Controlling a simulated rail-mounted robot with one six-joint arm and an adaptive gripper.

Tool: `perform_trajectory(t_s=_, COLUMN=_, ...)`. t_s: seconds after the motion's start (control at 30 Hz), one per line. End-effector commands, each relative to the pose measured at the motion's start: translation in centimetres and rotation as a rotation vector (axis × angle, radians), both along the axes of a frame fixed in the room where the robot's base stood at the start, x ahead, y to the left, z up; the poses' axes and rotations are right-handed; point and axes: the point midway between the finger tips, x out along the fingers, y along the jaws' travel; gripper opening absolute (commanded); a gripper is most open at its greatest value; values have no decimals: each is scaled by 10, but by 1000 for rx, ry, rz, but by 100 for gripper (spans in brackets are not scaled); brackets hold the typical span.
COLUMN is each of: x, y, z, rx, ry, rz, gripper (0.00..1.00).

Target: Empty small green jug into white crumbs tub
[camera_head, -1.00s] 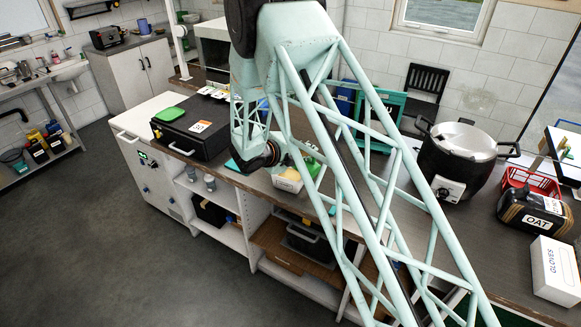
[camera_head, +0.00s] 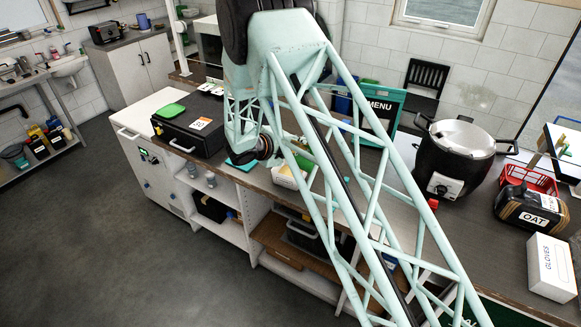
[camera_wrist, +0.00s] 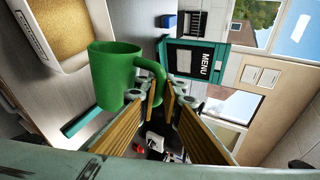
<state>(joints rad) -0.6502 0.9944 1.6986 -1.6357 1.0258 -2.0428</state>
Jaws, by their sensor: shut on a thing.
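The small green jug (camera_wrist: 116,78) is in the wrist view, with its handle between the two fingers of my gripper (camera_wrist: 162,84). My gripper is shut on that handle. Against the room, which appears turned sideways in this view, the jug looks tipped well over. Its mouth faces the top of the picture; what is inside cannot be made out. In the head view, the white tub (camera_head: 285,179) is partly behind my arm, and my fingers are hidden.
A black box (camera_head: 188,134) with a green lid (camera_head: 173,110) on top stands left of my arm. A MENU board (camera_head: 385,112) stands behind. A black cooker (camera_head: 455,160), red basket (camera_head: 527,180), OAT container (camera_head: 532,208) and gloves box (camera_head: 552,268) are at right.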

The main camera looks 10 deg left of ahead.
Motion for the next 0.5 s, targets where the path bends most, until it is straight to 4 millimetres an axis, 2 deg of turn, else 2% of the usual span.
perform_trajectory(t_s=0.5, x=9, y=18, z=7, rx=-147, ry=80, rz=0, gripper=0)
